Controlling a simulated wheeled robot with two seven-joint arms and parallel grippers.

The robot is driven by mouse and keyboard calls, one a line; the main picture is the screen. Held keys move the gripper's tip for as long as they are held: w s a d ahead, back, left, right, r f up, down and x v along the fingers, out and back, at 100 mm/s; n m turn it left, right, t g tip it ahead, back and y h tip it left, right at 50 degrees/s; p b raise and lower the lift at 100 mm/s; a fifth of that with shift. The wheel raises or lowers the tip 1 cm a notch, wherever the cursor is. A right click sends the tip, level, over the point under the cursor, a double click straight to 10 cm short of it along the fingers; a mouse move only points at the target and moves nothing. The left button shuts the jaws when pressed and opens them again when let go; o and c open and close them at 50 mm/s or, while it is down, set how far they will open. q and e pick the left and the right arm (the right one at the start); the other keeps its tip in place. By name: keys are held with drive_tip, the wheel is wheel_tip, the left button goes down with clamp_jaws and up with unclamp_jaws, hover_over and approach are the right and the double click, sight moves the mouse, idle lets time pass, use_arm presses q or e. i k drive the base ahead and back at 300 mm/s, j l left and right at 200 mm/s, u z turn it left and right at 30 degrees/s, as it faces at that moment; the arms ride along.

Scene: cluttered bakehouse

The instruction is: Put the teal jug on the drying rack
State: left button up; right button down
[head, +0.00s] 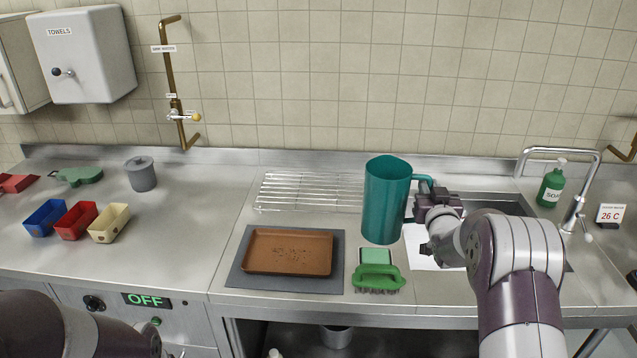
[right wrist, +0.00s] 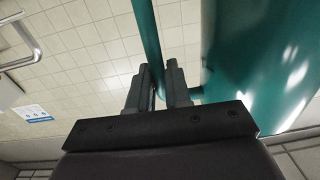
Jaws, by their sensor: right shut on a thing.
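The teal jug (head: 385,202) is upright in front of my right gripper (head: 425,197) in the head view, its handle (head: 424,181) toward the right. My right gripper is shut on that handle. In the right wrist view the handle (right wrist: 146,40) passes at the fingers (right wrist: 160,85), and the jug body (right wrist: 262,65) fills the right side. The wire drying rack (head: 305,190) lies at the back of the counter, left of the jug; the jug overlaps its right end in the picture. Only a dark part of my left arm shows at the lower left; its gripper is out of view.
A brown tray (head: 262,252) on a grey mat (head: 236,284) lies in front of the rack. A green brush (head: 378,277) and a green sponge (head: 375,256) lie below the jug. The sink (head: 497,203) and tap (head: 575,208) are at right. The rack looks empty.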

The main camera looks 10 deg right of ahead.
sight(342, 195)
drive_tip(key=i+l, duration=0.15)
drive_tip(key=i, duration=0.45)
drive_tip(key=i+l, duration=0.15)
drive_tip(key=i, duration=0.45)
